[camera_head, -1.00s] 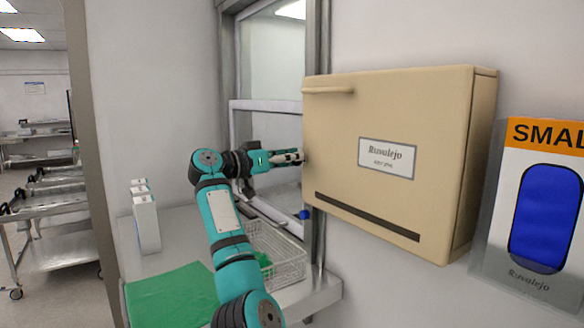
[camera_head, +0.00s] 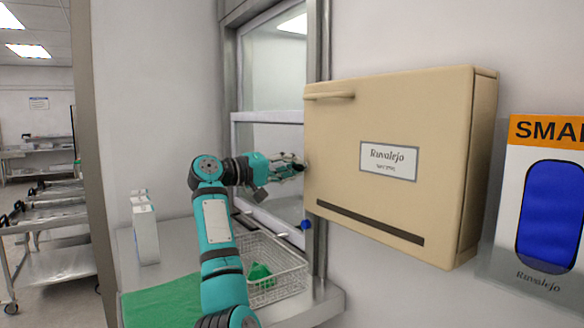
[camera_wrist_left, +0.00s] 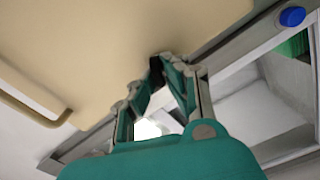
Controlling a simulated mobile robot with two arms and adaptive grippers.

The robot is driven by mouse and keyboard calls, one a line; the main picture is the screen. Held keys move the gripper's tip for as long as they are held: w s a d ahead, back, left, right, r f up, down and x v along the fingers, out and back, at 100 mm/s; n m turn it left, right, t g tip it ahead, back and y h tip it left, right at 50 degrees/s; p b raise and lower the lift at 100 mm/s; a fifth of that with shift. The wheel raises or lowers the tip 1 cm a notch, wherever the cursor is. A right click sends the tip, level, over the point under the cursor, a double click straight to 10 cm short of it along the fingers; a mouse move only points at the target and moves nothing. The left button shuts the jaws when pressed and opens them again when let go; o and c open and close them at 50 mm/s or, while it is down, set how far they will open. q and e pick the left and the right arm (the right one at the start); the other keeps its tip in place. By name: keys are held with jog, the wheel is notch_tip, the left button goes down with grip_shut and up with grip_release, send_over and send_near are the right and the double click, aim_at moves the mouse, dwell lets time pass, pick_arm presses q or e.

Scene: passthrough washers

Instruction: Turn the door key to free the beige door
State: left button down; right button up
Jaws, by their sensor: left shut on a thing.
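The beige door (camera_head: 345,130) is the front of a wall cabinet and looks closed. It has a bar handle (camera_head: 329,96) at its upper left, and a name plate. My left gripper (camera_head: 300,167) is at the door's left edge, below the handle. In the left wrist view its fingertips (camera_wrist_left: 158,72) come together at the beige surface. They are shut on a small dark piece (camera_wrist_left: 156,64), which I take to be the door key. The fingers hide most of it, so its angle cannot be told. My right gripper is not in view.
A wire basket (camera_head: 290,283) with a green item stands on the steel counter below, beside a green mat (camera_head: 165,303). White boxes (camera_head: 145,232) stand at the back left. A framed window (camera_head: 272,80) is behind the arm. A blue knob (camera_head: 306,225) is below the gripper.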

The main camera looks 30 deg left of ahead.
pick_arm(q)
jog(key=shift+n, duration=2.2)
jog(key=c, duration=1.6)
grip_release()
jog(key=shift+o, duration=0.9)
jog(key=shift+w+f, duration=0.1)
jog(key=shift+f, duration=0.05)
jog(key=v, duration=1.2)
